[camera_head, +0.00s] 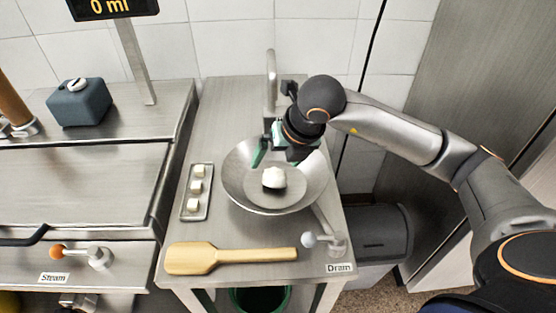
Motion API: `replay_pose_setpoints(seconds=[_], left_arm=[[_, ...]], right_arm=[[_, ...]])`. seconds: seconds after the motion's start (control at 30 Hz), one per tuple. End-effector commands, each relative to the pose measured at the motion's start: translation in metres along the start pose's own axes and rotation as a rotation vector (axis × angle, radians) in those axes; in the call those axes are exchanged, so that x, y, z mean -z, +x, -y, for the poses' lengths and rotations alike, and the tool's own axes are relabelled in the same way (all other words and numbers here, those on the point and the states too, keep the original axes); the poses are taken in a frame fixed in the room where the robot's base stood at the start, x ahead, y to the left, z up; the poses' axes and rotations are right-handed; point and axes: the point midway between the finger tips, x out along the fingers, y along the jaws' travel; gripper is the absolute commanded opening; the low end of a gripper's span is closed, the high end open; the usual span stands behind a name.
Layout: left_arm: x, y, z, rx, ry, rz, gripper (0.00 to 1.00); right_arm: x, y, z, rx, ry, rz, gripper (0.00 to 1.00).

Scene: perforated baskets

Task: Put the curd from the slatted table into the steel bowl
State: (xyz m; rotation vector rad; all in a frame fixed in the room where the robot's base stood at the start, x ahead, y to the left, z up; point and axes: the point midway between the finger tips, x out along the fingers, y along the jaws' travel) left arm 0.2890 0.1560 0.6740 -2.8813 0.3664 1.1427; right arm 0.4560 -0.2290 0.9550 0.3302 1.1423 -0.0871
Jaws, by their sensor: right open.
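A white lump of curd (274,178) lies in the middle of the wide steel bowl (240,180), on its round grey bottom. The bowl stands on a steel table (225,105); I see no clear slats in its top. My right gripper (276,153) is open, with green fingers, over the far part of the bowl. It is just behind the curd in the picture and seems apart from it. One finger shows clearly; the other is partly hidden by the gripper body. My left gripper is not in view.
A small tray (184,212) with several white cubes (197,187) stands left of the bowl. A wooden paddle (195,258) lies along the front. A tap (271,70) rises behind, and a lever with a white knob (309,240) is at front right, by the Drain label (340,268).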

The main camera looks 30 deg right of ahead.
Motion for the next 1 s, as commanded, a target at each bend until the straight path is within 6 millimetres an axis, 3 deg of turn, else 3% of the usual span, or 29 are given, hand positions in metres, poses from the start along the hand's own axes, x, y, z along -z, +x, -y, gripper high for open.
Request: replay_pose_setpoints(seconds=[0.03, 0.33, 1.0], left_arm=[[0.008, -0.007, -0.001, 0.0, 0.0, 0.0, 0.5], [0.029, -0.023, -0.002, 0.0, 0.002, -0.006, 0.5], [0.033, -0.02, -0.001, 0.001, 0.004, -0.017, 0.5]], right_arm=[[-0.006, -0.013, -0.003, -0.002, 0.0, 0.003, 1.0], [-0.02, -0.049, -0.012, -0.002, -0.001, 0.001, 1.0], [-0.02, -0.048, -0.011, 0.0, 0.0, 0.0, 1.0]])
